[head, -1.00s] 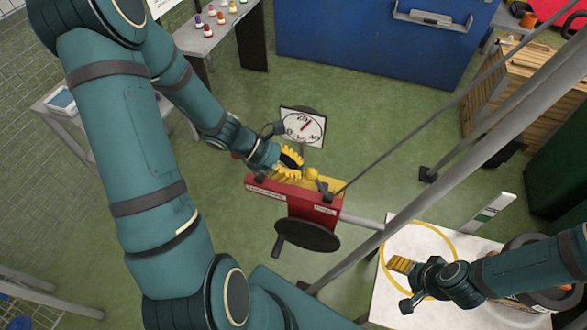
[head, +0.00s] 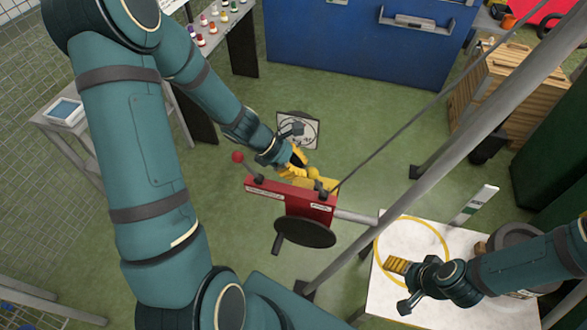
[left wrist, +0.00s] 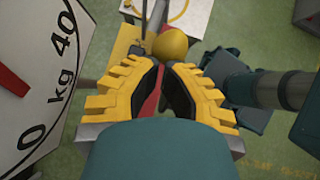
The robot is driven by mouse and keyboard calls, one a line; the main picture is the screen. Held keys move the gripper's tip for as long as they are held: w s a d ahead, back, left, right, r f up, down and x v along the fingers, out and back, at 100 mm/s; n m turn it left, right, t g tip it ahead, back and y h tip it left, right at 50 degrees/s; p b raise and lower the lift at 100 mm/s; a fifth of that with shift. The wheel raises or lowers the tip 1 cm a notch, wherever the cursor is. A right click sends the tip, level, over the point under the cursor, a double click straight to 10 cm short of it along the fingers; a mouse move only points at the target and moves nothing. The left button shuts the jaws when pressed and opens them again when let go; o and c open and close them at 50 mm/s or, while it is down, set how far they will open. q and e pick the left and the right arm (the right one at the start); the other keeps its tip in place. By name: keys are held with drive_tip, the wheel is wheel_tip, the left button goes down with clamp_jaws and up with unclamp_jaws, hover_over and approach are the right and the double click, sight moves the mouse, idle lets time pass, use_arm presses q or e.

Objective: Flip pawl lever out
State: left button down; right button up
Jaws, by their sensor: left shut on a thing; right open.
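The red winch (head: 311,208) stands at the middle of the head view, with a dark round wheel and crank handle on its near side. A yellow ball knob (left wrist: 170,45), which looks like the pawl lever's end, is at my left gripper's fingertips in the left wrist view; its stem is hidden. My left gripper (head: 299,163) is behind the winch top. Its yellow fingers (left wrist: 158,66) are closed in on the knob, but the contact is partly hidden. My right gripper (head: 394,264) is open and empty above the white table at the right.
A lever with a red ball (head: 237,157) rises at the winch's left end. A dial scale (head: 298,129) stands just behind my left gripper. A slanting grey pole (head: 440,153) and a thin cable pass right of the winch. The white table (head: 385,300) is at lower right.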

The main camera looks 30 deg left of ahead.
use_arm(q)
drive_tip(key=shift+w+d+r+p, duration=0.1)
drive_tip(key=shift+d+r+p, duration=0.25)
drive_tip(key=shift+d+r, duration=0.45)
drive_tip(key=d, duration=0.3)
drive_tip(key=w+d, duration=0.1)
drive_tip(key=shift+w+d+r+b, duration=0.1)
drive_tip(key=shift+d+r+b, duration=0.15)
drive_tip(key=shift+r+b, duration=0.05)
drive_tip(key=shift+w+d+f+b, duration=0.1)
drive_tip(key=shift+w+d+b, duration=0.2)
drive_tip(key=shift+d, duration=0.6)
drive_tip(key=shift+w+d+f+b, duration=0.15)
drive_tip(key=shift+d+b, duration=0.1)
drive_tip(key=shift+d, duration=0.6)
use_arm(e)
drive_tip(key=shift+s+d+f, duration=0.1)
drive_tip(key=shift+s+f, duration=0.2)
use_arm(q)
drive_tip(key=shift+r, duration=0.1)
drive_tip(key=shift+r, duration=0.1)
use_arm(e)
drive_tip(key=shift+r, duration=0.1)
